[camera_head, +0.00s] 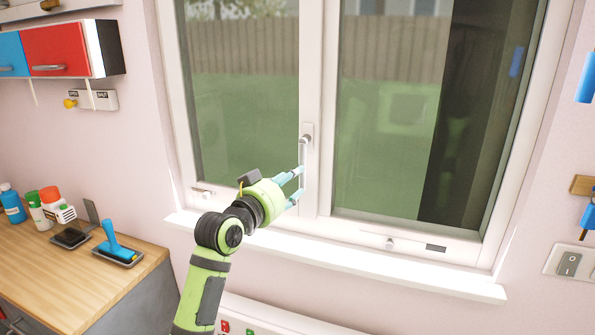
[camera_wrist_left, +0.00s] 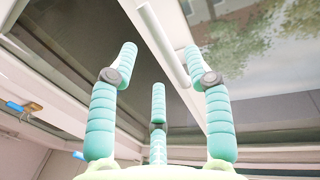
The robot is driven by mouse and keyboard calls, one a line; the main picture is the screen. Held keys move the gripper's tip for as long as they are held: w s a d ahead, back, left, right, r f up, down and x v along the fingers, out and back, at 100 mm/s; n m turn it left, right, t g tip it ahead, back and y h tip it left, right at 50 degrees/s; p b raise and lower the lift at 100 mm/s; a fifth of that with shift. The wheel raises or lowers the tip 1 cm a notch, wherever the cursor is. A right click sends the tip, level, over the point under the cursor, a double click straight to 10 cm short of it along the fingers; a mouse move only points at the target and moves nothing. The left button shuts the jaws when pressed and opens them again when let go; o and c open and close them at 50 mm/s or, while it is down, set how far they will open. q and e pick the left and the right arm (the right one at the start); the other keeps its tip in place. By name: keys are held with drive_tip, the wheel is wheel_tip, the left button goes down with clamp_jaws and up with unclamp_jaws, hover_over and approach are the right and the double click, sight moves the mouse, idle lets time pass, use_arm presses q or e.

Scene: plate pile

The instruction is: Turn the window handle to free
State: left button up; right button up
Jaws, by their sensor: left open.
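The window handle (camera_head: 304,146) is a white lever on the middle upright of the white window frame, and it points down. In the left wrist view the handle (camera_wrist_left: 163,45) is a pale bar running slantwise between the upper fingertips. My left gripper (camera_head: 298,180) has pale blue fingers and is at the lower part of the handle, its tips close to the lever. The left wrist view shows the gripper (camera_wrist_left: 160,65) with three fingers spread apart. I cannot tell whether any finger touches the lever. My right gripper is not in view.
The white window sill (camera_head: 335,268) runs below the window. A wooden counter (camera_head: 70,278) at the left holds bottles and a blue-handled tool (camera_head: 114,246). A red and blue cabinet (camera_head: 60,48) hangs at the upper left. A light switch (camera_head: 570,264) is at the right.

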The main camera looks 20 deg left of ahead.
sight(302, 174)
use_arm(q)
drive_tip(key=shift+p+x, duration=1.15)
drive_tip(key=shift+x, duration=1.95)
clamp_jaws()
